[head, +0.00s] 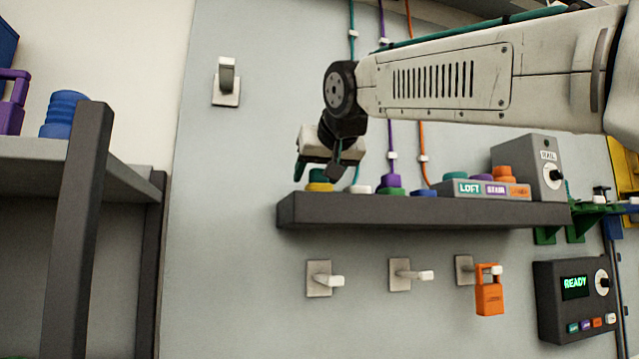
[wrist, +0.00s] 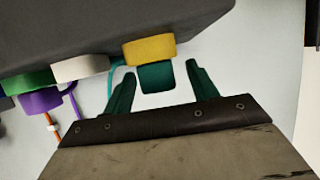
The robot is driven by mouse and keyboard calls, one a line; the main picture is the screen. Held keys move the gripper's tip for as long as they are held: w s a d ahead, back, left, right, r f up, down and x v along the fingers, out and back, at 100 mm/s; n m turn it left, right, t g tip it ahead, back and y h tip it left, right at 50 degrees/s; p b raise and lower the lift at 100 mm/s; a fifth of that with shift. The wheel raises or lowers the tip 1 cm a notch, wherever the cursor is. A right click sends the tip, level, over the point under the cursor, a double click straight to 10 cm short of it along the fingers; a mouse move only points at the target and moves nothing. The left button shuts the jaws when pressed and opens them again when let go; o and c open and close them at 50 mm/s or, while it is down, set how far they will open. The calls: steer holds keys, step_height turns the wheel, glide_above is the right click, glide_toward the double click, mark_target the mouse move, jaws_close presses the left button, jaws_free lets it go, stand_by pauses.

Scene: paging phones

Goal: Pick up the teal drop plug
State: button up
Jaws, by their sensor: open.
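The teal drop plug (head: 317,175) sits on a yellow round base (head: 319,187) at the left end of a dark shelf. In the wrist view, the teal plug (wrist: 155,77) is against the yellow base (wrist: 149,50). My gripper (head: 318,171) is open and reaches down over the plug from above. In the wrist view, the dark green fingers of my gripper (wrist: 160,84) stand apart on either side of the plug. A gap shows between each finger and the plug. Part of the plug is hidden by the fingers in the head view.
The dark shelf (head: 420,213) also carries a white base (head: 358,189), a purple plug (head: 390,181) on a green base, and a labelled box (head: 485,188). Cords run down the wall behind. Below are wall hooks, one holding an orange tag (head: 489,291). A side rack (head: 77,200) stands left.

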steer(key=shift+x, duration=1)
steer(key=c, duration=1.1)
steer(key=shift+r, duration=0.2)
steer(key=shift+r, duration=1.65)
steer(key=s+d, duration=0.2)
steer(key=s, duration=0.2)
steer(key=s+d+r, duration=0.1)
steer(key=s+d, duration=0.2)
steer(key=s, duration=0.2)
steer(key=s+d, duration=0.2)
steer(key=s, duration=0.3)
steer(key=shift+s+d+r, duration=0.15)
steer(key=shift+d+r, duration=0.05)
steer(key=shift+d, duration=0.05)
steer(key=shift+r, duration=0.1)
step_height(320, 180, up, 7)
steer(key=shift+f, duration=0.15)
